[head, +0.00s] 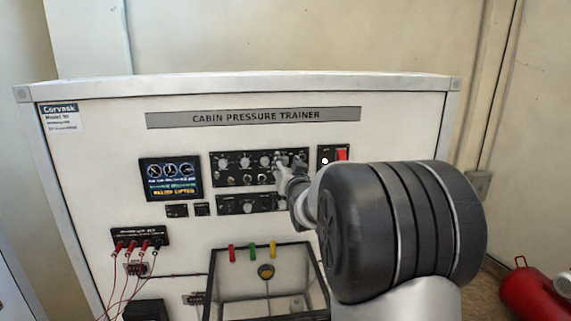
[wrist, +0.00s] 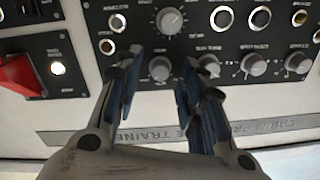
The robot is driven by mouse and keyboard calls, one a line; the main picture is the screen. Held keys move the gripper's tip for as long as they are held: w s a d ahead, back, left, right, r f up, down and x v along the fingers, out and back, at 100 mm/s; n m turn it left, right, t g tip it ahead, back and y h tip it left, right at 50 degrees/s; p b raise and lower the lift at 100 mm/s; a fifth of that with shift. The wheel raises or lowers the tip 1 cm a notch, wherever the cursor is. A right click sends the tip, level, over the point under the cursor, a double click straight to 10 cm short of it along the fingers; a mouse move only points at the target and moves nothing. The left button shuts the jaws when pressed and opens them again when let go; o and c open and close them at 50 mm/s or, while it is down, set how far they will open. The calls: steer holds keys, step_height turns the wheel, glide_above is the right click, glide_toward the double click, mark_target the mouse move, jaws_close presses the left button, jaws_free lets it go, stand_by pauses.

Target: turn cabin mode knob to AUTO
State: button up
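The black control panel (head: 234,169) on the trainer face carries rows of knobs; it also fills the top of the wrist view. My gripper (head: 281,164) is at the right part of its upper row. In the wrist view my gripper (wrist: 161,64) is open, its fingers on either side of a round grey knob (wrist: 160,69). The knob shows in the gap, apart from both fingers as far as I can see. The labels are too small and blurred to tell which knob is the cabin mode knob or where AUTO lies. In the head view my gripper partly hides this area.
More knobs (wrist: 254,66) stand close beside the right finger. A red switch (head: 342,154) on a small panel is to the right; it shows at left in the wrist view (wrist: 22,75).

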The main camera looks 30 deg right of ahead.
steer(key=shift+c, duration=0.4)
jaws_close()
steer(key=shift+n+b, duration=0.4)
steer(key=shift+b, duration=0.35)
steer(key=n+b, duration=0.7)
steer(key=b, duration=0.3)
steer(key=shift+f, duration=0.1)
steer(key=n+b, duration=0.4)
steer(key=n, duration=0.1)
steer(key=shift+n+b, duration=0.3)
steer(key=shift+b, duration=0.1)
steer(key=n, duration=0.2)
steer(key=n+b, duration=0.1)
steer(key=n, duration=0.1)
steer(key=n+b, duration=0.1)
steer(key=n, duration=0.1)
steer(key=shift+a+r+g, duration=0.1)
steer(key=shift+r+g, duration=0.15)
steer(key=shift+g, duration=0.05)
